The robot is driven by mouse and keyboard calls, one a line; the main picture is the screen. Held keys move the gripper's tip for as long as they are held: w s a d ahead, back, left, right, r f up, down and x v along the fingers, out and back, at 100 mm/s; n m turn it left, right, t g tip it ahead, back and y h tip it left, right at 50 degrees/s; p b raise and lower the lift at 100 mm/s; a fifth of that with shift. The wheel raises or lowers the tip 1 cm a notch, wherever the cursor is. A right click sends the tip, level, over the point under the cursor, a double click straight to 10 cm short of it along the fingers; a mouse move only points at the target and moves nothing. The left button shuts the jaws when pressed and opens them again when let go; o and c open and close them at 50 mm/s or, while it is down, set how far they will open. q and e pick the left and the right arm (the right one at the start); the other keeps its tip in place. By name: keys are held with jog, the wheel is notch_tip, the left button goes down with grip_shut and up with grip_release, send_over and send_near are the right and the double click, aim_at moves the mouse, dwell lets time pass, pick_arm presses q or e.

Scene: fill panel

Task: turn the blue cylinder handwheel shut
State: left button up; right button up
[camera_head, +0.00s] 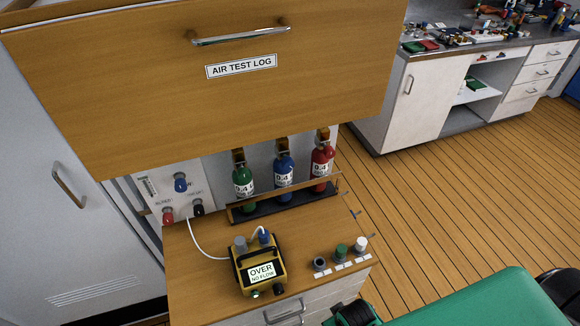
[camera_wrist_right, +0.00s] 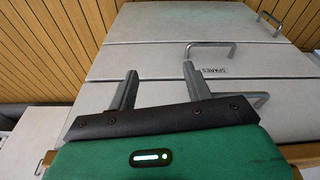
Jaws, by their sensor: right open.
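The blue cylinder (camera_head: 284,170) stands upright between a green cylinder (camera_head: 244,182) and a red cylinder (camera_head: 322,162) in a rack (camera_head: 290,204). Its label reads 9.41, and a brass-coloured valve top shows above it. The handwheel itself is too small to make out under the raised wooden panel. My right gripper (camera_wrist_right: 160,84) is open and empty in the right wrist view, its two fingers apart in front of pale drawer fronts. It is away from the cylinders. My left gripper is not in view.
A wooden panel (camera_head: 130,90) marked AIR TEST LOG overhangs the cylinders. A yellow meter (camera_head: 260,268) reading OVER, NO FLOW stands on the bench top, with three caps (camera_head: 341,250) to its right. A wall panel (camera_head: 150,187) carries blue, red and black knobs. Open floor lies right.

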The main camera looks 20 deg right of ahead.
aim_at(290, 165)
jog(key=w+d+r+n+t+h, duration=0.1)
jog(key=w+r+n+t, duration=0.3)
jog(key=r, duration=0.7)
jog(key=w+d+r+n+t+h, duration=0.15)
jog(key=w+r+n, duration=0.3)
jog(key=r, duration=0.65)
jog(key=w+a+r+n+t+y, duration=0.1)
jog(key=w+a+r+n+t, duration=0.35)
jog(key=n, duration=0.75)
jog(key=w+a+r+n+t+y, duration=0.1)
jog(key=w+r+n+t, duration=0.4)
jog(key=w+n, duration=0.45)
jog(key=shift+n, duration=0.9)
jog(key=w+p, duration=0.4)
jog(key=w, duration=0.6)
jog(key=shift+w+a+r+p, duration=0.1)
jog(key=shift+w+p, duration=0.2)
jog(key=shift+p, duration=0.1)
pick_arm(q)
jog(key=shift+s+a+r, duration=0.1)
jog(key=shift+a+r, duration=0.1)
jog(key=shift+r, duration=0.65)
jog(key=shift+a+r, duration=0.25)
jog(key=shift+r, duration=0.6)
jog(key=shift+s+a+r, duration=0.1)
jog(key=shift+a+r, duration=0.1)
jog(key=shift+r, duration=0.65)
pick_arm(e)
jog(key=shift+w, duration=0.7)
